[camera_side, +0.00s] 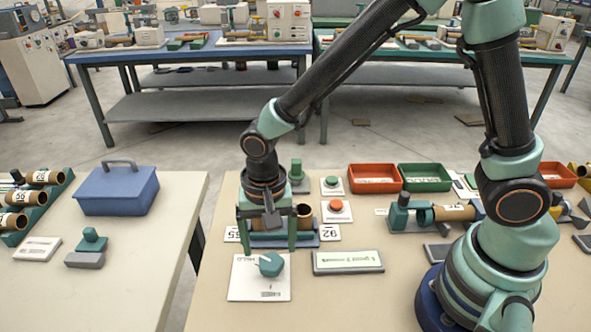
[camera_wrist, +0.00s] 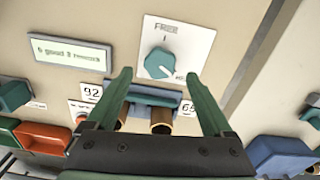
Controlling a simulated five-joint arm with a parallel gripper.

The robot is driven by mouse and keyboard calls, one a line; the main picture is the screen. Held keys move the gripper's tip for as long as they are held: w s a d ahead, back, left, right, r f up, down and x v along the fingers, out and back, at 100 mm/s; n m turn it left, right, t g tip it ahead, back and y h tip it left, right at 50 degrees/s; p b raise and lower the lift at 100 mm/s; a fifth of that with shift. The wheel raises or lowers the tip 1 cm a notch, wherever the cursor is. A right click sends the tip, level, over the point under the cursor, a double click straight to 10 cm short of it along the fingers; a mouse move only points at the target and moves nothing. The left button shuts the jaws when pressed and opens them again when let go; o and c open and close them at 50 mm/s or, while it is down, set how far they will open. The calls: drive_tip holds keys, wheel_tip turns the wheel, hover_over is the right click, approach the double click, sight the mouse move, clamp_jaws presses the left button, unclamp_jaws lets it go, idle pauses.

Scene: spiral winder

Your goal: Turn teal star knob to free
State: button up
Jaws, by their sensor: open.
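The teal knob (camera_side: 271,264) sits on a white plate (camera_side: 247,283) near the front of the bench. In the wrist view the knob (camera_wrist: 159,63) has a white pointer line angled to the lower right, toward a small label there that is hard to read. The word FREE is printed at the top of the plate (camera_wrist: 188,40) in that view. In the side view the label beside the knob reads like HOLD. My gripper (camera_side: 266,247) is open and empty, pointing down just behind the knob. In the wrist view its fingers (camera_wrist: 157,76) are spread wide, left and right of the knob.
A blue holder with brown tubes (camera_side: 304,215) lies under and behind my gripper. A display panel (camera_side: 347,262) is right of the plate. A red button (camera_side: 336,206) and red bin (camera_side: 374,178) stand behind. The bench's left edge is close to the plate.

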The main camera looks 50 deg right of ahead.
sight(271, 262)
drive_tip(key=shift+f, duration=2.2)
clamp_jaws()
